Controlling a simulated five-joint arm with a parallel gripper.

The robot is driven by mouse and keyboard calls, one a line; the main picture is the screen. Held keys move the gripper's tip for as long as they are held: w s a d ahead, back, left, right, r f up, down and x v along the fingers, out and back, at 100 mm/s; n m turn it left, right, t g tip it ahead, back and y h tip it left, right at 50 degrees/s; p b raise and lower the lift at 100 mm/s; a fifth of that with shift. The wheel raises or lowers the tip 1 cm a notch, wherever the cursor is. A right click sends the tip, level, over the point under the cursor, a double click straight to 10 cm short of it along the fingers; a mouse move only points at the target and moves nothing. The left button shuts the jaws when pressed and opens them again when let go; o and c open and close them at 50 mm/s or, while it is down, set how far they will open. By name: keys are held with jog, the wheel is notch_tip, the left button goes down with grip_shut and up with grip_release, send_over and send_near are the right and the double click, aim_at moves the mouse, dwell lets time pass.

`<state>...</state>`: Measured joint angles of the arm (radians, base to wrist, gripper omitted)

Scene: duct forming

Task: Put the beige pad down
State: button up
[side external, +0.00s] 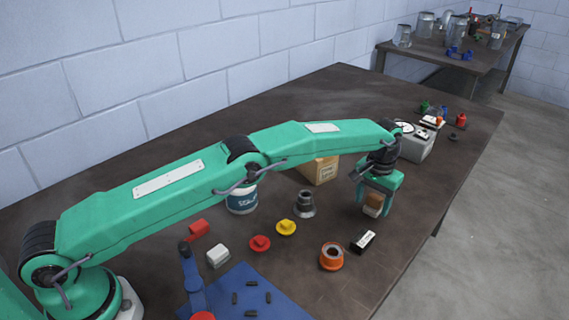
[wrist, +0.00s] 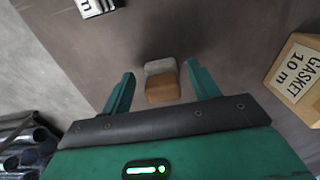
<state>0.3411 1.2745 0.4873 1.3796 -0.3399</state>
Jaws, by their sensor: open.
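A small tan-brown block (side external: 374,199) is at my gripper (side external: 376,206), near the right side of the table. In the wrist view the brown block (wrist: 163,88) adjoins a paler grey-beige piece (wrist: 160,66). Both lie between my gripper's fingers (wrist: 160,72), with a visible gap to each finger. My gripper is open and points down. I cannot tell for sure which of the two pieces is the beige pad, or whether they are stacked or side by side.
A black-and-white box (side external: 363,241) and an orange ring part (side external: 331,257) lie nearer the camera. A grey flanged part (side external: 304,204) and a cardboard gasket box (side external: 320,170) are to the left. A grey box (side external: 416,147) stands behind. Bare table (side external: 420,220) is to the right.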

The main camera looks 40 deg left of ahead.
jog(key=shift+r, duration=2.9)
jog(key=shift+a+r, duration=0.2)
jog(key=shift+r, duration=0.35)
notch_tip(320, 180, up, 8)
jog(key=r+t, duration=0.1)
send_over(371, 209)
jog(key=s+a, duration=0.1)
jog(key=a, duration=0.3)
jog(key=s+a+r, duration=0.3)
jog(key=r, duration=0.2)
jog(key=s+a+r+t, duration=0.2)
jog(key=s+a+r, duration=0.55)
jog(key=s, duration=0.25)
jog(key=s+a+r+t, duration=0.1)
jog(key=s+a, duration=0.2)
jog(key=s, duration=0.4)
jog(key=s+a, duration=0.2)
jog(key=s, duration=0.5)
jog(key=s+a+f+t, duration=0.1)
jog(key=s+a+f, duration=0.2)
jog(key=s+f, duration=0.4)
jog(key=s, duration=0.6)
jog(key=shift+t, duration=0.3)
